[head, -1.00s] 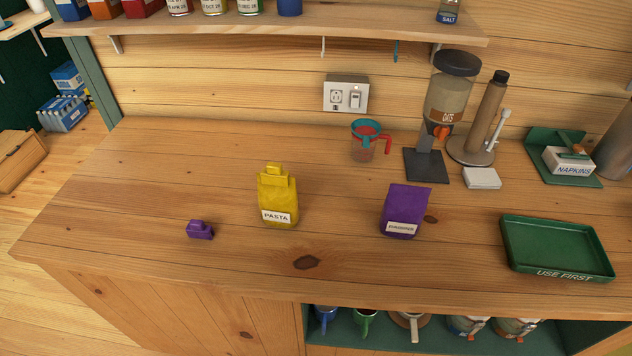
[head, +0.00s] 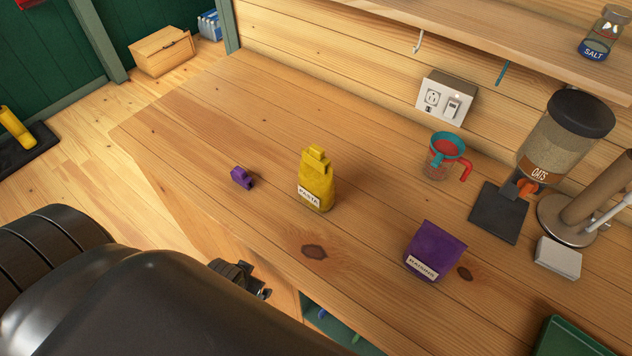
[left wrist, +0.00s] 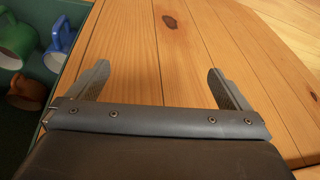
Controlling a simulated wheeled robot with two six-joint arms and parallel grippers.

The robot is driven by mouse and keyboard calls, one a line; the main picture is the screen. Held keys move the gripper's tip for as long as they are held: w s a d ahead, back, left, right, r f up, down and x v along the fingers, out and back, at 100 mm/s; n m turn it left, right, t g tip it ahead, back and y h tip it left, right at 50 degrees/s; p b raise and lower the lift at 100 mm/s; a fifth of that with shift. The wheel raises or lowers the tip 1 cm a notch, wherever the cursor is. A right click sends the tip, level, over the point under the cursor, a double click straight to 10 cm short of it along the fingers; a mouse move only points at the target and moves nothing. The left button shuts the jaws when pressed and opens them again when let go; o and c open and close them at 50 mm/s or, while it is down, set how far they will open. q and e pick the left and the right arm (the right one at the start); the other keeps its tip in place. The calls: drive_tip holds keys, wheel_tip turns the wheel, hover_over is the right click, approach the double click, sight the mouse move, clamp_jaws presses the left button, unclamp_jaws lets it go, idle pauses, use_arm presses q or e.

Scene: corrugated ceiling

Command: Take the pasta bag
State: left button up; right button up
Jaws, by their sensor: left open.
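The yellow pasta bag (head: 316,182) stands upright on the wooden counter in the head view, its white label facing the front edge. My left arm comes in from the lower left. My left gripper (head: 262,293) is in front of the counter's front edge, apart from the bag and mostly hidden behind my arm. In the left wrist view my left gripper (left wrist: 158,82) is open, with nothing between its fingers and the wooden cabinet front beyond. The pasta bag is not in the left wrist view. My right gripper is not in view.
A small purple clip-like object (head: 241,178) lies left of the bag. A purple raisins bag (head: 435,251) stands to its right. A measuring cup (head: 440,160) and an oats dispenser (head: 562,135) stand further back. Bare counter surrounds the pasta bag. Mugs (left wrist: 60,42) sit in a cubby.

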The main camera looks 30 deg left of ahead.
use_arm(q)
wheel_tip(320, 180, up, 15)
drive_tip(key=d+t, duration=0.1)
drive_tip(key=m+t+h, duration=0.2)
drive_tip(key=t+h, duration=0.1)
drive_tip(key=t, duration=0.5)
approach(313, 184)
drive_tip(key=p+x, duration=0.2)
drive_tip(key=x, duration=0.6)
drive_tip(key=shift+w+f, duration=0.15)
drive_tip(key=shift+f, duration=0.05)
drive_tip(key=shift+w+f+p, duration=0.2)
drive_tip(key=shift+w+p, duration=0.5)
drive_tip(key=p+x, duration=0.1)
drive_tip(key=x, duration=0.2)
drive_tip(key=shift+w+f, duration=0.25)
drive_tip(key=shift+w, duration=0.15)
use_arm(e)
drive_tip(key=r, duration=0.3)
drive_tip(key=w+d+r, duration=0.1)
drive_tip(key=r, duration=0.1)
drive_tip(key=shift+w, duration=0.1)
use_arm(q)
drive_tip(key=c, duration=1.1)
